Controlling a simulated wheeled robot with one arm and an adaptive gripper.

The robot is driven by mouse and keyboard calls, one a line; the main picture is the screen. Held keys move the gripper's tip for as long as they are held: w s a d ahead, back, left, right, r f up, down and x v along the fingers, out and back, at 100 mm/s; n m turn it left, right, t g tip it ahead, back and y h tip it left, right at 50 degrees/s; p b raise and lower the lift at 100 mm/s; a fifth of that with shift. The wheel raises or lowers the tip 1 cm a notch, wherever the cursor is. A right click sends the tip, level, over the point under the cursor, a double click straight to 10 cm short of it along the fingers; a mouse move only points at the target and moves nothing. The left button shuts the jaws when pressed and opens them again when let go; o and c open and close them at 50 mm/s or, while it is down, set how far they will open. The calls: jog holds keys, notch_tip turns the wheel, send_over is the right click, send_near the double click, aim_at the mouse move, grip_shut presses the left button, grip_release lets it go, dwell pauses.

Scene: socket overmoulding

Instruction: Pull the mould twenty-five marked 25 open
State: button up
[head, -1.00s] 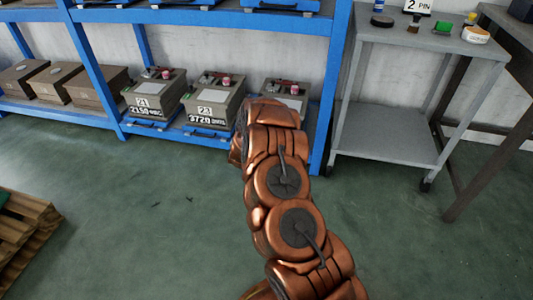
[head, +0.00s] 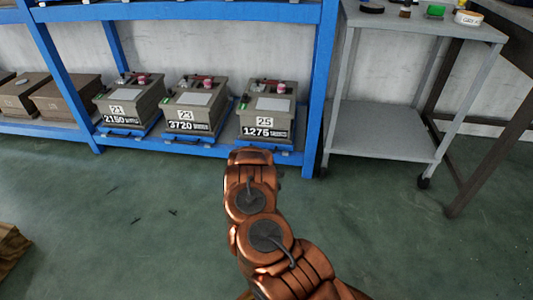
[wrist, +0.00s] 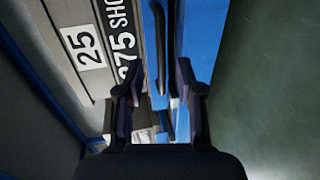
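The mould marked 25 (head: 266,112) is a grey-brown box at the right end of the lower blue shelf, with its label facing me. It sits on a blue tray (head: 280,154). In the wrist view the mould's face (wrist: 83,47) appears turned sideways, at left. A dark bar handle (wrist: 158,45) runs along the blue front beside it. My gripper (wrist: 160,78) is open, its two dark fingers on either side of the handle's line. I cannot tell whether they touch it. In the head view my arm's end is just in front of the tray, and the fingers are hidden.
Moulds marked 23 (head: 194,105) and 21 (head: 130,102) stand to the left on the same shelf. The blue rack post (head: 319,90) is close on the right, then a grey trolley (head: 385,130). The green floor (head: 130,220) in front is mostly clear.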

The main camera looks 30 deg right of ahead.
jog(key=shift+b+x, duration=1.3)
jog(key=shift+x, duration=1.45)
jog(key=shift+f, duration=0.1)
jog(key=shift+c, duration=0.4)
grip_shut()
